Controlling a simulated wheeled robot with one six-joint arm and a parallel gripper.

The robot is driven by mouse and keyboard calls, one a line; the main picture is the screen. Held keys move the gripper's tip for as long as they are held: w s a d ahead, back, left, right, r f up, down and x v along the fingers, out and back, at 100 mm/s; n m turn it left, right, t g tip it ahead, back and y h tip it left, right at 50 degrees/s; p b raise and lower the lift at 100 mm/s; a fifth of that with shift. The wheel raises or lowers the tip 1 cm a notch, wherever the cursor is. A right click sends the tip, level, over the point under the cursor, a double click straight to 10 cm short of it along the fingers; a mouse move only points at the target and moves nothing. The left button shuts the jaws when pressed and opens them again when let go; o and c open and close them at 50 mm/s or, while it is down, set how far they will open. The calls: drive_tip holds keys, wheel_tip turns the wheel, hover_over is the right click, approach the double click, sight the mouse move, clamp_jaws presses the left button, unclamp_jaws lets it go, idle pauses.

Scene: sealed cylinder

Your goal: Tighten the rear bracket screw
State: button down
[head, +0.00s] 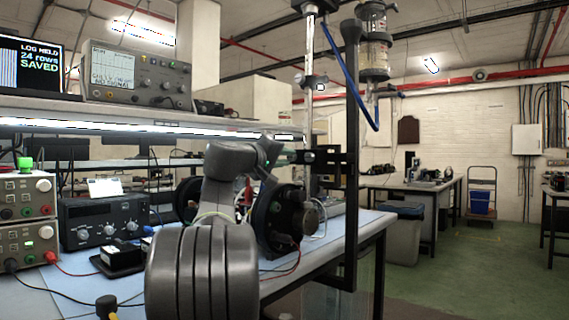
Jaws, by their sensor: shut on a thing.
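My grey arm rises from the front and bends towards the upright stand. My gripper (289,157) is small and partly hidden by my wrist. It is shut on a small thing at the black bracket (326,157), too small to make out. The bracket sits by a metal rod (309,100) and a black upright post (351,120). I cannot make out the rear bracket screw, or whether anything touches it. A clear cylinder (373,45) with metal ends hangs at the top, right of the post, with a blue hose (352,95) looping below it.
The blue-topped bench (345,238) carries power supplies (28,205), a black meter box (103,220) and loose cables at left. A lit shelf above holds an oscilloscope (137,75). A grey bin (404,232) stands right of the bench. The green floor (480,270) is open at right.

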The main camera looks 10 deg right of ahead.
drive_tip(key=shift+f, duration=0.15)
idle(0.4)
drive_tip(key=c, duration=1.2)
unclamp_jaws()
drive_tip(key=shift+c, duration=0.2)
drive_tip(key=shift+a, duration=0.1)
drive_tip(key=p+v, duration=0.1)
drive_tip(key=v, duration=1.2)
drive_tip(key=shift+s+a, duration=0.25)
drive_tip(key=shift+a, duration=0.05)
drive_tip(key=shift+d, duration=0.1)
drive_tip(key=x, duration=1.3)
drive_tip(key=shift+w+d+r+b, duration=0.2)
drive_tip(key=shift+w+d+b, duration=0.1)
drive_tip(key=shift+b, duration=0.1)
drive_tip(key=shift+s+a, duration=0.1)
